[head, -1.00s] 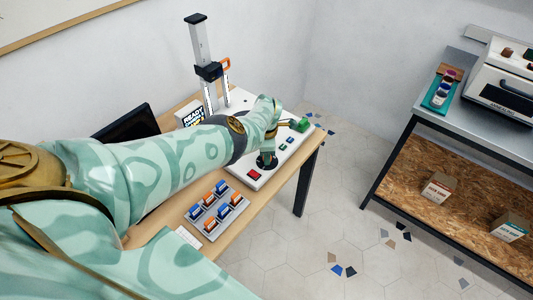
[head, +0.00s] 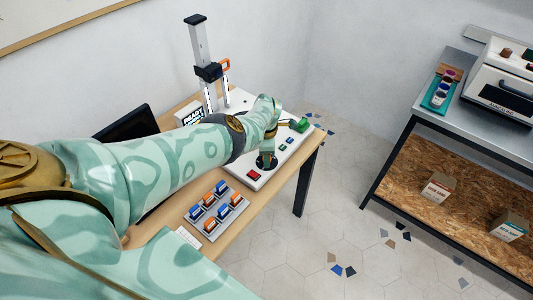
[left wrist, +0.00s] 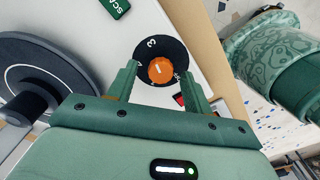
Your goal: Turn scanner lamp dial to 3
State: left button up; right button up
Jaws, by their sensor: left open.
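The scanner lamp dial is a black disc (left wrist: 174,49) with an orange knob (left wrist: 162,70), set in the white scanner panel. A white 3 shows on the disc above the knob in the left wrist view. A short pale mark on the knob points roughly up toward the 3; its exact alignment is hard to tell. My left gripper (left wrist: 162,74) is open, one finger on each side of the knob, with gaps visible. In the head view, my left gripper (head: 268,153) is over the black dial (head: 267,163) and partly hides it. My right gripper is out of view.
A grey tray (head: 215,212) of orange and blue pieces lies in front on the wooden table. A black-and-silver upright stand (head: 204,65) rises behind.

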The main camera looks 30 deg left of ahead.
pick_arm(q)
notch_tip(320, 180, up, 16)
jog(key=p, duration=1.1)
jog(key=shift+p, duration=0.3)
